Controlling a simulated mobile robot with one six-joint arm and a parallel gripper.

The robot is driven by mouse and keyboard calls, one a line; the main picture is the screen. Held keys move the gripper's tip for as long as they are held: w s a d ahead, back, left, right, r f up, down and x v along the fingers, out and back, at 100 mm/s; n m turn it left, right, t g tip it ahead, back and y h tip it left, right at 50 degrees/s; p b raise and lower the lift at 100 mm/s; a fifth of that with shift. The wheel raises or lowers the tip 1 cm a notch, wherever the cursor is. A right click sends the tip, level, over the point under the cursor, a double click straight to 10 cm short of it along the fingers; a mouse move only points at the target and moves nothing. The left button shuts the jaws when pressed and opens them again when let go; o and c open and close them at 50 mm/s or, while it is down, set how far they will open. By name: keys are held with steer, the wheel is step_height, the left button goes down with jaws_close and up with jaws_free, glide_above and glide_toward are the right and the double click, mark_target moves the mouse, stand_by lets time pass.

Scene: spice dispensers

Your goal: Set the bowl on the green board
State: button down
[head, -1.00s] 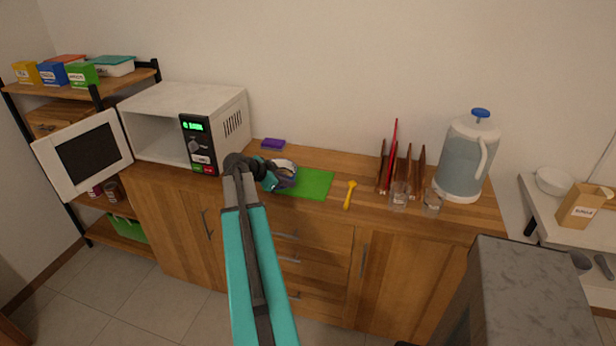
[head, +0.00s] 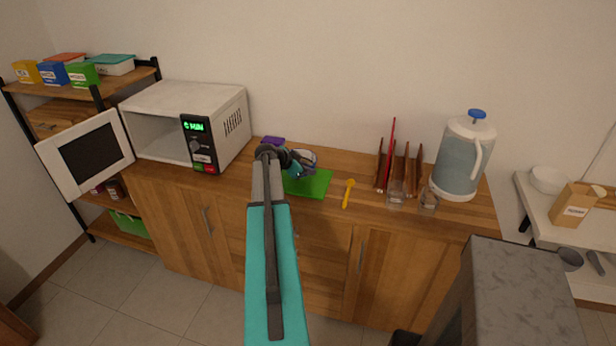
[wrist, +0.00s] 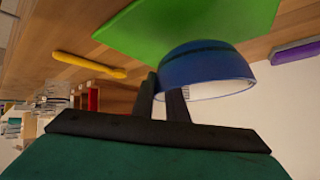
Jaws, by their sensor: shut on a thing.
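The bowl (head: 307,155) is blue outside with a dark band and pale inside, as the wrist view shows (wrist: 205,66). My gripper (head: 299,166) is shut on the bowl's rim. The fingers (wrist: 166,98) show at the near side of the bowl in the wrist view. The green board (head: 312,186) lies flat on the wooden counter; it also shows in the wrist view (wrist: 185,22). The bowl appears over the board's back edge in the head view. I cannot tell whether the bowl touches anything below it. My arm hides the board's left part.
A purple sponge-like block (head: 272,141) lies behind my gripper. A yellow spoon (head: 348,193) lies right of the board. Farther right are a wooden rack (head: 401,175), two glasses (head: 396,196) and a water dispenser (head: 461,160). An open microwave (head: 185,125) stands left.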

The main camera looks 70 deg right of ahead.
steer(key=shift+f, duration=0.1)
steer(key=shift+f+p, duration=1)
steer(key=shift+f, duration=0.6)
steer(key=shift+f, duration=0.1)
steer(key=c, duration=1.7)
jaws_free()
steer(key=shift+w+a+r+b, duration=0.15)
steer(key=shift+a+r+b, duration=0.15)
steer(key=shift+a+r, duration=0.2)
steer(key=b+v, duration=0.3)
steer(key=v, duration=0.7)
steer(key=shift+w+a+r, duration=0.15)
steer(key=shift+a+r, duration=0.05)
steer(key=shift+r, duration=0.1)
